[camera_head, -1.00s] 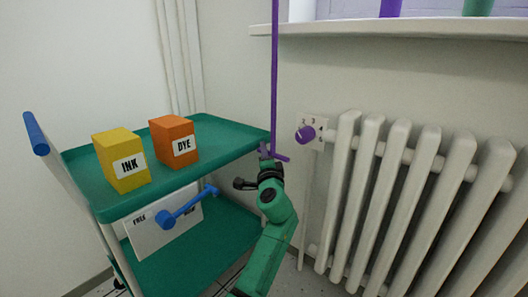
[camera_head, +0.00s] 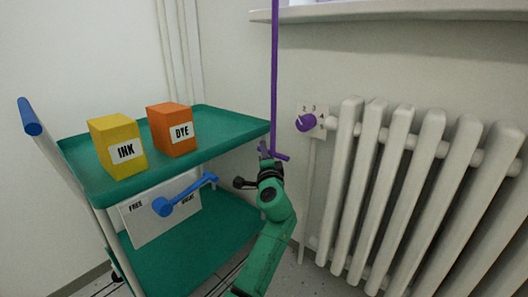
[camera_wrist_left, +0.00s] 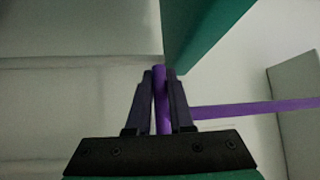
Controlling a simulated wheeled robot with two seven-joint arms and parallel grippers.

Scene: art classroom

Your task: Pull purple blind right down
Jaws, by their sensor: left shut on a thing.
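A purple rod (camera_head: 274,75) hangs from the top of the picture in the head view, with a short purple crossbar (camera_head: 283,156) at its lower end. The blind itself is not in view. My left gripper (camera_head: 267,155) is at this lower end, beside the teal cart's right corner. In the left wrist view, its dark fingers (camera_wrist_left: 161,100) are shut on a purple bar (camera_wrist_left: 160,75), and a long purple rod (camera_wrist_left: 255,107) runs off to the right. My right gripper is not in view.
The teal cart (camera_head: 225,126) carries a yellow INK box (camera_head: 117,146) and an orange DYE box (camera_head: 172,129), with a blue lever (camera_head: 185,194) below. A white radiator (camera_head: 385,180) with a purple knob (camera_head: 305,122) stands right, under the window sill (camera_head: 400,11).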

